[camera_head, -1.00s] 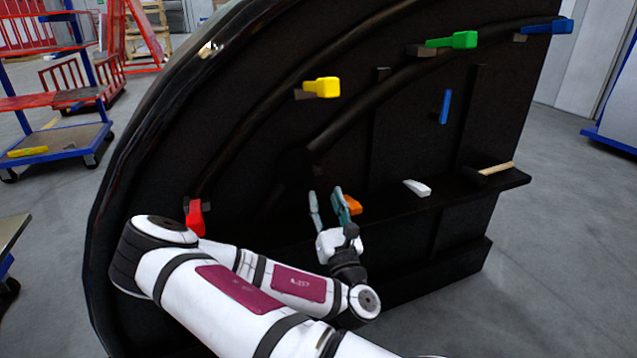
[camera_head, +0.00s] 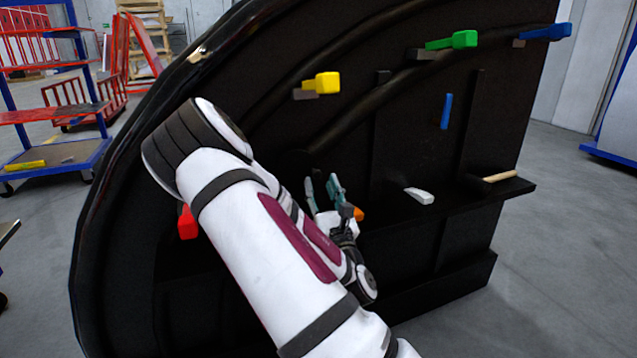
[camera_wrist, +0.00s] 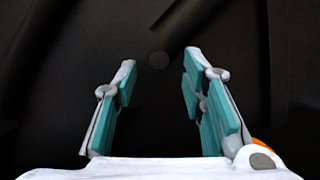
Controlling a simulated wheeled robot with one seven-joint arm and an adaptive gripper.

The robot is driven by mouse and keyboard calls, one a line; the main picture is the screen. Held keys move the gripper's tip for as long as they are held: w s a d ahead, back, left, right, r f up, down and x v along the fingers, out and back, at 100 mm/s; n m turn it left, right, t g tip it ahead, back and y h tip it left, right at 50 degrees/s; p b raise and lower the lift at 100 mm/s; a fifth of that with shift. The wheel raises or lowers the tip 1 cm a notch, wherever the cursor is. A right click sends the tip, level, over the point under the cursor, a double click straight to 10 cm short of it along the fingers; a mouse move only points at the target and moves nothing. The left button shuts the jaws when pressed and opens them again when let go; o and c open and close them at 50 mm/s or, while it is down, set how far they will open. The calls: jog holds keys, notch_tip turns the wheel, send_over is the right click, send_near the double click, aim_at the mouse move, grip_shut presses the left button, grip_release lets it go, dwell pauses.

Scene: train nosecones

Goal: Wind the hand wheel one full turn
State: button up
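No hand wheel can be clearly made out in either view. The black nosecone panel (camera_head: 250,110) fills the middle of the head view. My gripper (camera_head: 322,186) is in front of the panel, above the shelf's left part. Its two teal-padded fingers are apart with nothing between them. In the wrist view my gripper (camera_wrist: 160,62) is open and faces the dark panel. A faint round dark spot (camera_wrist: 158,60) shows between the fingertips; I cannot tell what it is.
Red (camera_head: 187,222), yellow (camera_head: 322,83), green (camera_head: 453,40) and blue (camera_head: 546,32) handles stick out of the panel. A white piece (camera_head: 419,196) and a wooden-handled tool (camera_head: 500,176) lie on the shelf (camera_head: 465,203). An orange object (camera_head: 359,214) is beside my gripper.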

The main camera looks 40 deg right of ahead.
aim_at(318, 177)
jog(key=shift+p+x, duration=0.5)
jog(key=shift+x, duration=0.5)
jog(key=shift+w+d+r, duration=0.15)
jog(key=shift+w+r, duration=0.1)
jog(key=shift+w, duration=0.2)
grip_shut()
